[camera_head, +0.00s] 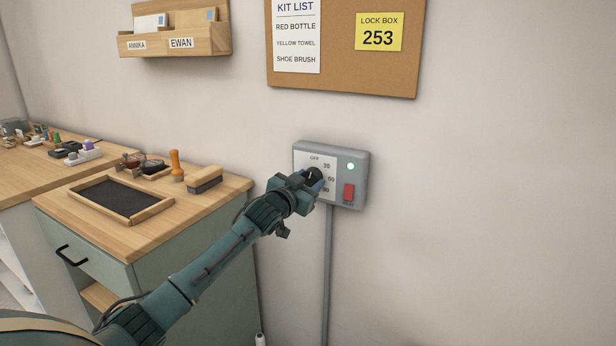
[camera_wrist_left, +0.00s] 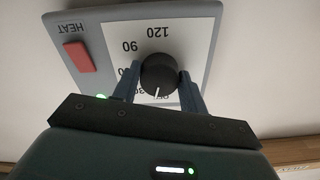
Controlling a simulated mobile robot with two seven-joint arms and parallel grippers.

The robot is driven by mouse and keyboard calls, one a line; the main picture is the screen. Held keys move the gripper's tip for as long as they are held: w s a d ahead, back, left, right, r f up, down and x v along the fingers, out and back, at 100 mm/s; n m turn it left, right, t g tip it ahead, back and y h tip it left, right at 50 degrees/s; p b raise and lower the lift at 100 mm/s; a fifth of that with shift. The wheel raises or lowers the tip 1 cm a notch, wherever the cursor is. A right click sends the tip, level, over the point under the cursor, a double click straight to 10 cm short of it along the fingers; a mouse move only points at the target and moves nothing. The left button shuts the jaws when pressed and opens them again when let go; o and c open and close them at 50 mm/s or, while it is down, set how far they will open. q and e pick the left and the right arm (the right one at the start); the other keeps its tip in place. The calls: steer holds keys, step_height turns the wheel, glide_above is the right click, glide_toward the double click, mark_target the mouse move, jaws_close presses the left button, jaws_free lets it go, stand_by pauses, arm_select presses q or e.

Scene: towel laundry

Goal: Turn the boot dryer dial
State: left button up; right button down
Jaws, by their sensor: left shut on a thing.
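The boot dryer's grey control box (camera_head: 360,180) is on the wall, with a white dial plate, a red switch (camera_head: 349,193) and a lit green light (camera_head: 351,166). Its round black dial (camera_head: 314,174) is partly covered by my left gripper (camera_head: 309,183). The left wrist view shows the box upside down, with the dial (camera_wrist_left: 158,72) between the two fingers of my left gripper (camera_wrist_left: 159,84), which is shut on it. The dial's white mark points down in that view, close to a small, partly hidden label that seems to read OFF. My right gripper is not in view.
A wooden-topped cabinet (camera_head: 85,225) stands left of the box, bearing a framed dark mat (camera_head: 120,198) and a brush (camera_head: 204,180). A letter rack (camera_head: 215,40) and a corkboard (camera_head: 345,75) hang above. The wall right of the box is bare.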

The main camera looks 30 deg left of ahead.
arm_select(q)
steer(key=m+p, duration=0.1)
steer(key=m, duration=0.1)
steer(key=shift+r+m+p, duration=0.1)
steer(key=shift+m+p, duration=0.2)
steer(key=shift+m, duration=0.1)
steer(key=m+p, duration=0.1)
steer(key=m, duration=0.2)
steer(key=shift+m, duration=0.3)
steer(key=m+p, duration=0.1)
steer(key=m, duration=0.3)
steer(key=shift+m+p, duration=0.3)
steer(key=shift+p, duration=0.1)
steer(key=m+p, duration=0.1)
steer(key=m, duration=0.4)
steer(key=shift+a, duration=0.1)
steer(key=m, duration=0.4)
steer(key=shift+m+p, duration=0.3)
steer(key=shift+p, duration=0.05)
steer(key=shift+r+m, duration=0.1)
steer(key=shift+m, duration=1.4)
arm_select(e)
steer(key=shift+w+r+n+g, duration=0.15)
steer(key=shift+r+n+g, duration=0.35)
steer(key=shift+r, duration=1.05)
arm_select(q)
steer(key=o, duration=1)
steer(key=shift+c, duration=0.2)
